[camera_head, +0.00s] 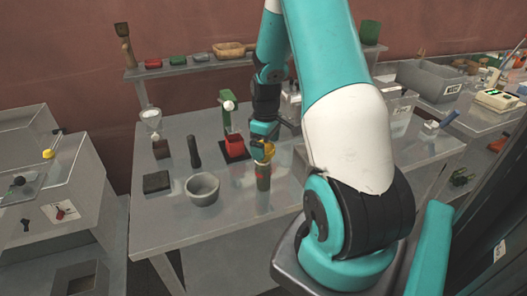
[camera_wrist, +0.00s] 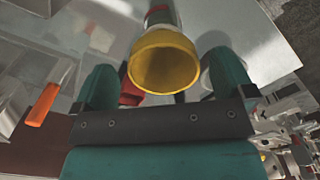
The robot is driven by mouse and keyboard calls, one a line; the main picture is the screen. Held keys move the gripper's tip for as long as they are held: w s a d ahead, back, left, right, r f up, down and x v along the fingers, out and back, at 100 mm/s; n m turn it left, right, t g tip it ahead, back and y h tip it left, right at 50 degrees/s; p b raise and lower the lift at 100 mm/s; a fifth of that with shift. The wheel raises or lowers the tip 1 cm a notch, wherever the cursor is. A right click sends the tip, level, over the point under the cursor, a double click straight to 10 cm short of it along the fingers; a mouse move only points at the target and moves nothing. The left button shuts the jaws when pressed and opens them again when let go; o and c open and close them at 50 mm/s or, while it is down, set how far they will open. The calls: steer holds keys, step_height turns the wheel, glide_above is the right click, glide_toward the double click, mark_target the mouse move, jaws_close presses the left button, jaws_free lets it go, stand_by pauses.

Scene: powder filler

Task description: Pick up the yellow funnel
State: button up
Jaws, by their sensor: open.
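The yellow funnel (camera_wrist: 165,62) shows its wide round mouth between my two fingers in the wrist view. In the head view the funnel (camera_head: 268,151) is a small patch of yellow, partly hidden by my gripper. Below it stands a cylindrical container (camera_head: 263,176) with a red mark, near the front of the table. My gripper (camera_wrist: 163,78) is open, with one teal finger on each side of the funnel. In the head view my gripper (camera_head: 262,146) points down at the funnel. I cannot tell whether either finger touches it.
A grey mortar (camera_head: 202,190), a dark pestle (camera_head: 194,152) and a dark block (camera_head: 157,183) stand left on the metal table (camera_head: 175,230). A glass funnel stand (camera_head: 151,121) is at the back left.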

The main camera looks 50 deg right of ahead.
steer(key=shift+a+f+p, duration=0.1)
steer(key=shift+f+p, duration=0.85)
steer(key=shift+f, duration=1.3)
steer(key=c, duration=0.9)
steer(key=shift+w+r, duration=0.1)
steer(key=shift+c, duration=0.2)
